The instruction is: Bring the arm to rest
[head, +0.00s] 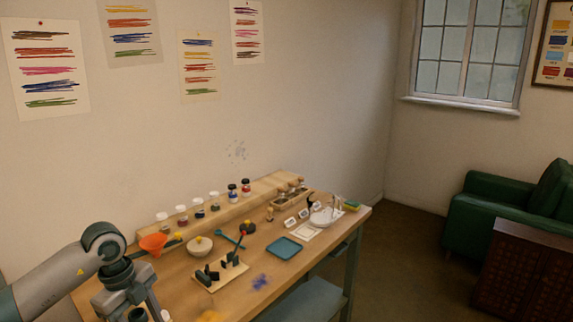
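My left arm comes in from the lower left and bends at a rounded grey joint. Its wrist and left gripper (137,306) are over the near left end of the wooden table (185,288), cut by the bottom edge of the picture. The fingertips are not clear, so I cannot tell whether it is open or shut, or whether it holds something. My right gripper is not in view.
Near the arm are an orange funnel (153,243), a pale bowl (199,246) and a wooden board (220,275) with black pieces. A blue tray (284,248) lies farther right. Several jars line the back. A green armchair (500,205) stands apart at right.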

